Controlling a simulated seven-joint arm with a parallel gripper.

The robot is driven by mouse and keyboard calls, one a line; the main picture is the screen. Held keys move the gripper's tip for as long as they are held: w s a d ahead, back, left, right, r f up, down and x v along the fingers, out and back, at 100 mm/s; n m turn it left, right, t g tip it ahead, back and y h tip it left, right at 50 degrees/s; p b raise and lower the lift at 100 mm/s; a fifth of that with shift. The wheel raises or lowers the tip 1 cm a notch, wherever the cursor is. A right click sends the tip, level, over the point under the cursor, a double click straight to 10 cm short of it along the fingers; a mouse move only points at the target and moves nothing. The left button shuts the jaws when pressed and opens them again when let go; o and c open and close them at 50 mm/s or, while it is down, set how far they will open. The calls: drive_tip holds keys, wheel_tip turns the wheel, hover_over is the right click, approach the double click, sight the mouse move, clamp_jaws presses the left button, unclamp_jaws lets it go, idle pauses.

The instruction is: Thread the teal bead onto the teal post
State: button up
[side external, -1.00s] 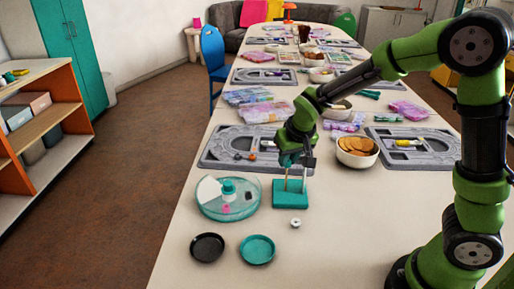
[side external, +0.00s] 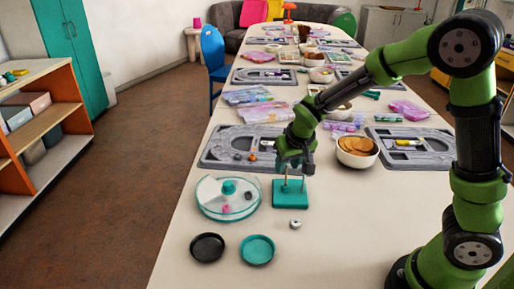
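A teal block with upright posts (side external: 290,193) stands on the table in the side external view. My gripper (side external: 293,168) points down right over this block, its fingertips at about the height of the post tops. A patch of teal shows at the fingers. It is too small to tell whether this is a bead, a post top or part of the gripper, or whether the fingers are open. A teal piece (side external: 228,187) sits in the round clear tray (side external: 203,207) left of the block; I cannot tell if it is a bead.
A black dish (side external: 207,247) and a teal dish (side external: 257,250) lie in front of the tray. A small white piece (side external: 295,224) lies in front of the block. Grey bead boards (side external: 213,152) and a bowl (side external: 357,155) stand behind.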

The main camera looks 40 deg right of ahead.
drive_tip(key=shift+o, duration=0.7)
drive_tip(key=v, duration=1.7)
drive_tip(key=shift+w, duration=0.1)
drive_tip(key=s+a+t+y, duration=0.2)
drive_tip(key=s+t+y, duration=0.1)
drive_tip(key=s, duration=0.9)
drive_tip(key=shift+s+a+f+y, duration=0.3)
drive_tip(key=shift+s+a+f, duration=0.05)
drive_tip(key=shift+s, duration=0.05)
drive_tip(key=shift+o, duration=0.3)
